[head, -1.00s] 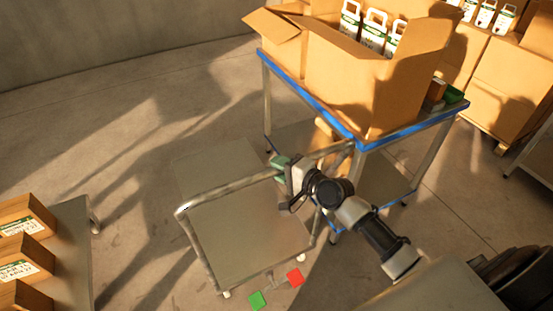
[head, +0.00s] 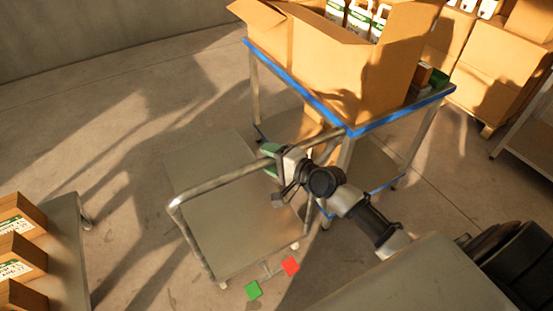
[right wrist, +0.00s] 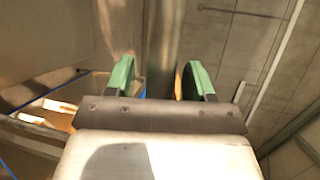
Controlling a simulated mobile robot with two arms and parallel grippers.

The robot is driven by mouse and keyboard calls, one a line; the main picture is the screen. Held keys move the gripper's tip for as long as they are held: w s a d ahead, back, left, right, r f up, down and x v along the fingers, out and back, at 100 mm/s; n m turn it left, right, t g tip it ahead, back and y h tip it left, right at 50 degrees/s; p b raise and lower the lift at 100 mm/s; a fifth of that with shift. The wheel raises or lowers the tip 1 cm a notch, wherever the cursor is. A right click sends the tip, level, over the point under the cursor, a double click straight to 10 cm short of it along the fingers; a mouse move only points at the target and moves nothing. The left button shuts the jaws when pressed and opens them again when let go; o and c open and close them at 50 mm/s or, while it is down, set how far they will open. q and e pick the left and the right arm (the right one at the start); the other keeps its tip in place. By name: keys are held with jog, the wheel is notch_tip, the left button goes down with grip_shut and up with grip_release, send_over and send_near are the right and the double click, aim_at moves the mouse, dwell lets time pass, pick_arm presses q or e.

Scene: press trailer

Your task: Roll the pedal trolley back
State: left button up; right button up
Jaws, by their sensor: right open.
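The pedal trolley (head: 235,225) is a low grey deck with a tubular push handle (head: 215,184) along its near side. A green pedal (head: 253,290) and a red pedal (head: 291,265) show at its lower end. My right gripper (head: 272,158) is at the handle's upper bar, towards its right end. In the right wrist view, the green fingers of my right gripper (right wrist: 160,80) stand apart, with the metal bar (right wrist: 163,40) running between them. I cannot tell whether either finger touches the bar. My left gripper is out of view.
A blue-edged table (head: 385,122) with an open carton (head: 325,75) stands just beyond the trolley. A grey bench (head: 68,235) with small boxes (head: 20,258) is at lower left. More cartons (head: 490,80) stand at upper right. The floor left of the trolley is clear.

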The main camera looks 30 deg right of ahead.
jog(key=b+v, duration=0.2)
jog(key=v, duration=0.8)
jog(key=shift+s+b, duration=0.35)
jog(key=shift+d+r, duration=0.1)
